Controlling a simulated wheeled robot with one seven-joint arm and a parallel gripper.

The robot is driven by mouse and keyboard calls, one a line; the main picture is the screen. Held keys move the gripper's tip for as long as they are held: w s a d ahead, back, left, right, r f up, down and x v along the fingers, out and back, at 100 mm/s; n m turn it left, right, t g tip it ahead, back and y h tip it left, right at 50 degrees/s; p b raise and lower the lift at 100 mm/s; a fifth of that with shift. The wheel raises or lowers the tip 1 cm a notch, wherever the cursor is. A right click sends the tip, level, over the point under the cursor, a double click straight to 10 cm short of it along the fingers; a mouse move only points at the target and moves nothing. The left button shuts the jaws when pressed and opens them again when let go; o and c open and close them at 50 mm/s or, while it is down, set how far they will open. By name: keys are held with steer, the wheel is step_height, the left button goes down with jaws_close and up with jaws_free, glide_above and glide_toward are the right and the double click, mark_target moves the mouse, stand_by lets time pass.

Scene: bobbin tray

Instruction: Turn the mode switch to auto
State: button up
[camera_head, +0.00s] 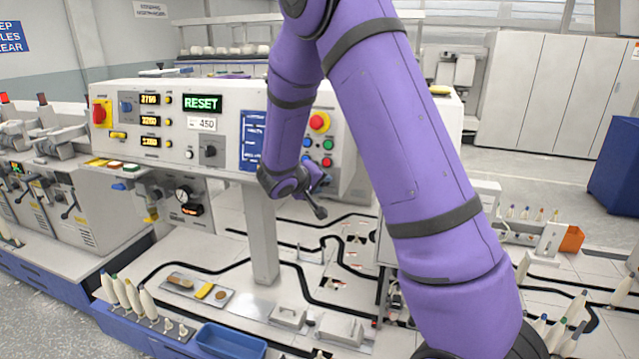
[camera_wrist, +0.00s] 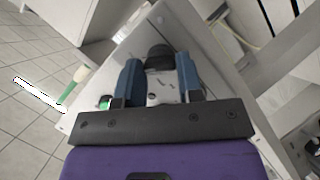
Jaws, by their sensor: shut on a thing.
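My gripper (camera_wrist: 160,64) shows in the wrist view with two blue fingers, one on each side of a pale grey piece (camera_wrist: 161,88) with a black rounded end. The fingers are shut on this piece; I cannot tell whether it is the mode switch. In the head view the control panel (camera_head: 225,160) stands upright on a post. It carries a dark rotary switch (camera_head: 210,151) and a blue switch (camera_head: 125,107); their labels are too small to read. The display (camera_head: 202,103) reads RESET. My wrist is in front of the panel's right part; my fingertips cannot be made out there.
A red emergency button (camera_head: 319,122) and several coloured buttons sit on the panel's right. Below are a worktop with black tracks, a small metal tray (camera_head: 196,290), white bobbins (camera_head: 125,295) and a blue bin (camera_head: 230,341). My arm covers the middle.

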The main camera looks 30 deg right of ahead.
steer(key=shift+m+y, duration=0.4)
steer(key=shift+m, duration=0.5)
steer(key=o, duration=0.9)
steer(key=shift+o, duration=0.2)
steer(key=shift+a+r, duration=0.1)
steer(key=v, duration=1)
steer(key=shift+s+a, duration=0.25)
steer(key=shift+r, duration=0.1)
